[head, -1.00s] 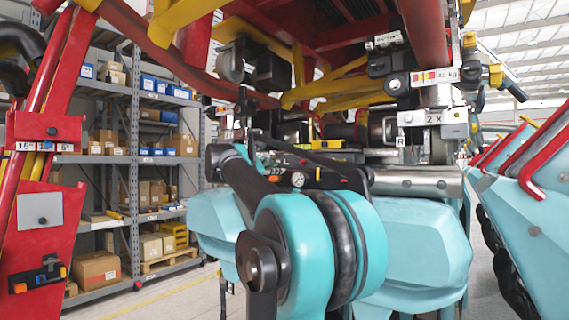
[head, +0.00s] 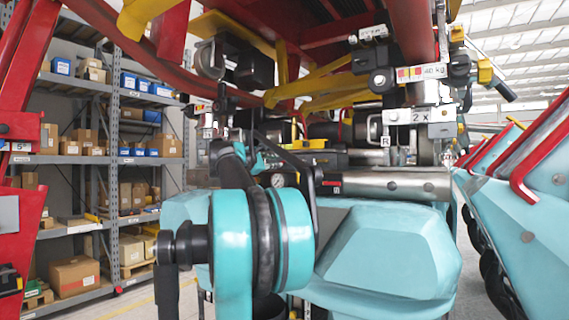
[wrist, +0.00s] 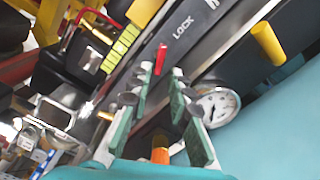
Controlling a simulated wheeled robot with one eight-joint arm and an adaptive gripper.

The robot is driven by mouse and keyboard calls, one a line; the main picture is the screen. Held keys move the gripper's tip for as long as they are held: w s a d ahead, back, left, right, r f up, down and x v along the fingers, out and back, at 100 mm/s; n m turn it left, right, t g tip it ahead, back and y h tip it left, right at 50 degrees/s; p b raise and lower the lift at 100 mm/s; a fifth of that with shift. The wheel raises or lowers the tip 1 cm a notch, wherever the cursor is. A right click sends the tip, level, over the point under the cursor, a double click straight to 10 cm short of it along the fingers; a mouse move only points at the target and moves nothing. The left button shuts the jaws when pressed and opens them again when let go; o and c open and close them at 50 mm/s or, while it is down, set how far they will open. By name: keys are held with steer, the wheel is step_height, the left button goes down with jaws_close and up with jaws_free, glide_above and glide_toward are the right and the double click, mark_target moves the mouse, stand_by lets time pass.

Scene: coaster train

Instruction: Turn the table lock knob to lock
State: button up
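In the wrist view a small red lever or pointer (wrist: 161,58) sits on a dark bar beside the white word LOCK (wrist: 183,28). It seems to be the table lock knob. My gripper (wrist: 159,88) is open, with green pads on both fingers. The red piece shows just beyond and between the fingertips, apart from the pads. An orange cylinder (wrist: 160,152) shows between the fingers, nearer the bottom edge. In the head view my teal arm hides the gripper, and I cannot make out the knob there.
A round gauge (wrist: 217,106) is close to the right finger; it also shows in the head view (head: 277,180). A yellow cylinder (wrist: 268,43) sticks out at upper right. A silver tube (head: 395,183) crosses the machine. Shelves (head: 120,150) stand at left.

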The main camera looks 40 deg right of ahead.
mark_target(284, 161)
steer(key=x, duration=0.7)
steer(key=shift+d, duration=0.15)
jaws_close()
